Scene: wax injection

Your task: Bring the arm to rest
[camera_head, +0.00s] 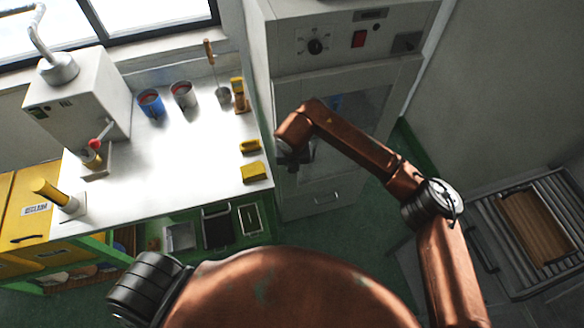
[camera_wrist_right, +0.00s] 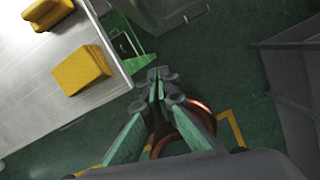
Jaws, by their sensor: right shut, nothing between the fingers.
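My right arm, copper coloured, reaches up and bends over in front of the tall grey cabinet in the head view. My right gripper (camera_head: 293,160) hangs at its end, to the right of the table's edge and apart from it. In the right wrist view the green-padded fingers of the right gripper (camera_wrist_right: 160,80) meet at their tips, shut and empty, above the green floor. My left gripper does not show; only a dark left shoulder part is in the head view.
The white table (camera_head: 170,185) holds a wax machine (camera_head: 75,105), a blue cup (camera_head: 151,104), a grey cup (camera_head: 184,95) and yellow blocks (camera_head: 254,172). The grey cabinet (camera_head: 335,150) stands behind the right arm. A slatted rack (camera_head: 535,230) is at the right. Floor between is clear.

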